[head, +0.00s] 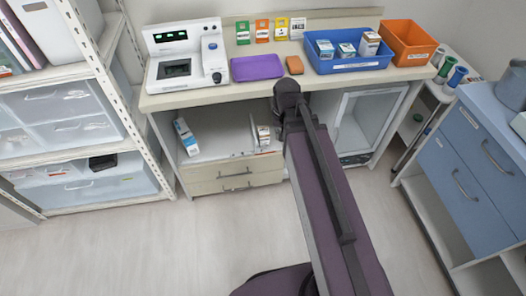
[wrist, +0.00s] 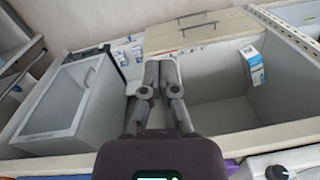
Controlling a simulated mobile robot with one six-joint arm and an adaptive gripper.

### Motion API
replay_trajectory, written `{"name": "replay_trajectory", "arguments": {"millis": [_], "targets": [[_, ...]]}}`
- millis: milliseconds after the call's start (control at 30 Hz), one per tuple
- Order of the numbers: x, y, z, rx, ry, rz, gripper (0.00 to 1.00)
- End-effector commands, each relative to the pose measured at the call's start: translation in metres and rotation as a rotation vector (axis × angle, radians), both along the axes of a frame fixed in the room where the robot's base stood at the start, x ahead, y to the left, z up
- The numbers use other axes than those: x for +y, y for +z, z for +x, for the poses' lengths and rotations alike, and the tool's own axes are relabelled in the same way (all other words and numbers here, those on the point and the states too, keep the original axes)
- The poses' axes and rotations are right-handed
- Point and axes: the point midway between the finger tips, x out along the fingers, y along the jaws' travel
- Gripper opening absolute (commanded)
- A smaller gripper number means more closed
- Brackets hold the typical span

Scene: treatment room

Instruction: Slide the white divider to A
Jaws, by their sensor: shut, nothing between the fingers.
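My gripper (wrist: 162,68) is shut and empty, with its fingers together inside the open compartment under the counter. In the head view, my arm hides the gripper. A thin upright white piece (head: 253,131), which looks like the white divider, stands in the compartment just left of my arm, beside some small boxes (head: 263,136). In the wrist view, the fingers cover the area by those boxes (wrist: 127,55), so I cannot tell whether they touch the divider. Small marks lie along the compartment's front edge, but no letter A is readable.
Drawers (head: 235,178) are below, and a glass-door cabinet (head: 366,122) is to the right. The counter above holds a white device (head: 187,55), purple tray (head: 257,67) and blue bin (head: 347,65).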

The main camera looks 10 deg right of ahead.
Motion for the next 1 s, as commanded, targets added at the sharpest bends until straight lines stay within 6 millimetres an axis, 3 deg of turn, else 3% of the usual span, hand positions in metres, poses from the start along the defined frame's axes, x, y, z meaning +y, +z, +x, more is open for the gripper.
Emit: {"name": "replay_trajectory", "arguments": {"millis": [33, 100, 1000], "targets": [[-0.002, -0.019, 0.011, 0.002, -0.040, 0.012, 0.00], [-0.003, -0.033, 0.021, 0.006, -0.103, 0.032, 0.00], [-0.035, -0.197, 0.152, 0.147, -0.924, 0.288, 0.00]]}}
